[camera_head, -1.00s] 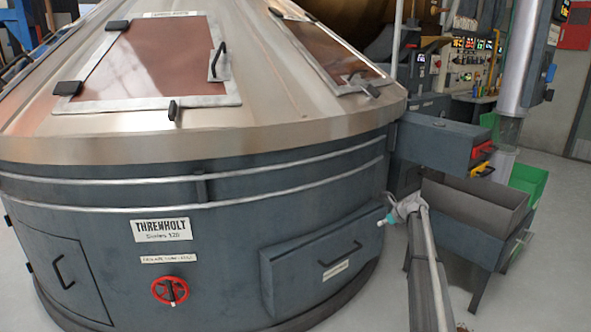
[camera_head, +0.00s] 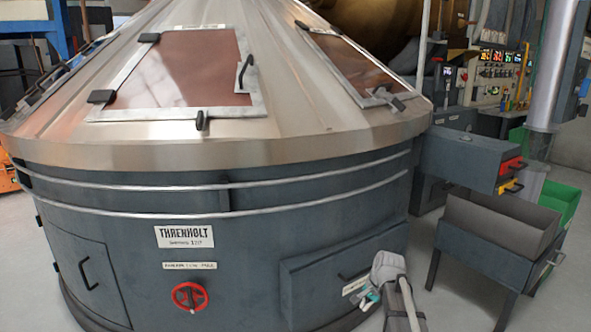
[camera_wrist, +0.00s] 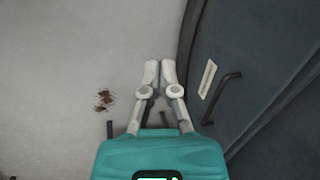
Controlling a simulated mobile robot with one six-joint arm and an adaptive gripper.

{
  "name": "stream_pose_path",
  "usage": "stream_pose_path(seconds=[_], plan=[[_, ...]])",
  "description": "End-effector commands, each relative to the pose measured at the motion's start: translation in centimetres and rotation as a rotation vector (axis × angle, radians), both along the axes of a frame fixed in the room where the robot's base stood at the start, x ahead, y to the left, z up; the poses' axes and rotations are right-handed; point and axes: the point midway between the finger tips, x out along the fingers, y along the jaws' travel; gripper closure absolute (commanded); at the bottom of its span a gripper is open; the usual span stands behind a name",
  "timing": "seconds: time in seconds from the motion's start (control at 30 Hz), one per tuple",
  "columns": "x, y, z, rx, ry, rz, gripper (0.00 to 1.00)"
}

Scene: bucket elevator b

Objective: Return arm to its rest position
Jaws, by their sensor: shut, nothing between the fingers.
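My gripper shows in the wrist view (camera_wrist: 159,73) with its two pale fingers close together, shut and empty, above the bare floor. In the head view my arm (camera_head: 392,290) is folded low at the bottom right of centre, in front of the machine's drawer panel.
The large round Threnholt machine (camera_head: 225,235) fills the left and middle, with a red handwheel (camera_head: 189,297) low on its front. A dark drawer handle (camera_wrist: 221,97) is right of my fingers. A grey trough on legs (camera_head: 490,240) stands at right. Reddish-brown spots (camera_wrist: 104,100) mark the floor.

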Motion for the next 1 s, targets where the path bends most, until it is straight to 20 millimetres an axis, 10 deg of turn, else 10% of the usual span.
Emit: stream_pose_path(seconds=[0.2, 0.5, 0.7, 1.0], plan=[[-8.5, 2.8, -0.5, -0.134, 0.019, 0.368, 1.0], [-14.9, 4.2, -0.7, -0.235, 0.051, 0.7, 1.0], [-18.3, 4.6, -0.7, -0.278, 0.073, 0.863, 1.0], [-17.8, 4.6, 2.6, -0.278, 0.073, 0.865, 1.0]])
